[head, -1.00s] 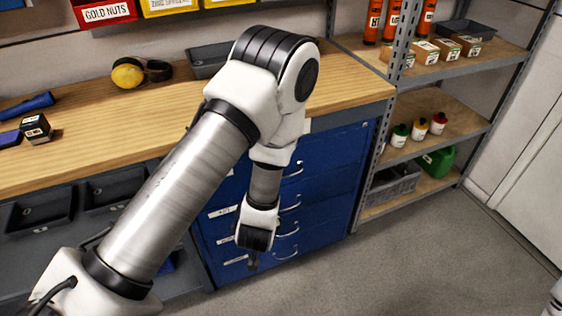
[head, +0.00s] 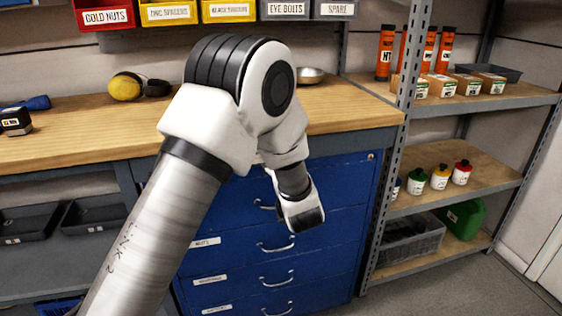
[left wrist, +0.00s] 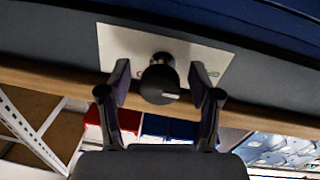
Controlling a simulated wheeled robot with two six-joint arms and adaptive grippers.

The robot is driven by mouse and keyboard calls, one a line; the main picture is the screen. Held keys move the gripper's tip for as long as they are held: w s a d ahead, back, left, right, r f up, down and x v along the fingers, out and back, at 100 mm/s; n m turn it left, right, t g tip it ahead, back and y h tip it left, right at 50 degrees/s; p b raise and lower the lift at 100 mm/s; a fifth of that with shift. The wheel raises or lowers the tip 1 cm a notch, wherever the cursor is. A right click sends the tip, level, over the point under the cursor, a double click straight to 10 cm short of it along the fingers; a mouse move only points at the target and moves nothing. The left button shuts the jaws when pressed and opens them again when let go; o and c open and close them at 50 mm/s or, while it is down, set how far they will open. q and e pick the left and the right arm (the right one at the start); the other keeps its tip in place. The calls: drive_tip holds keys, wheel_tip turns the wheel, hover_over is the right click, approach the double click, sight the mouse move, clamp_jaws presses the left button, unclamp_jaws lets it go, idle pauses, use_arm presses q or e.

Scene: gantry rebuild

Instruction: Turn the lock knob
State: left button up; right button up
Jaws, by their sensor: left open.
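The lock knob (left wrist: 158,84) is a dark round knob with a small white mark. It sits on a pale plate (left wrist: 117,42) with a green mark to the right of the knob in the left wrist view. My left gripper (left wrist: 160,80) is open, with one finger on each side of the knob and a gap to it on both sides. I cannot tell how deep the fingertips reach alongside the knob. In the head view my arm hides the knob, and the fingers do not show there. My right gripper is not in view.
A blue drawer cabinet (head: 335,235) with several handles stands under the wooden bench top (head: 75,140). Bins (head: 165,10) hang above the bench. A metal shelf unit (head: 470,180) with bottles and boxes stands at the right. The bench edge (left wrist: 50,80) runs close to the gripper.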

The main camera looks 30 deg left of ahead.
use_arm(q)
drive_tip(key=c, duration=1.1)
drive_tip(key=shift+c, duration=0.2)
drive_tip(key=shift+r+m+p, duration=0.2)
drive_tip(key=shift+m+p, duration=0.3)
drive_tip(key=shift+p, duration=0.5)
drive_tip(key=m+g+p, duration=0.1)
drive_tip(key=m+p, duration=0.9)
drive_tip(key=p, duration=0.3)
drive_tip(key=shift+s+r+m, duration=0.1)
drive_tip(key=shift+m, duration=0.3)
drive_tip(key=m+p, duration=0.2)
drive_tip(key=m, duration=0.1)
drive_tip(key=shift+g+p, duration=0.3)
drive_tip(key=shift+p, duration=0.05)
drive_tip(key=shift+m+p, duration=0.65)
drive_tip(key=shift+m, duration=0.45)
drive_tip(key=shift+f, duration=0.2)
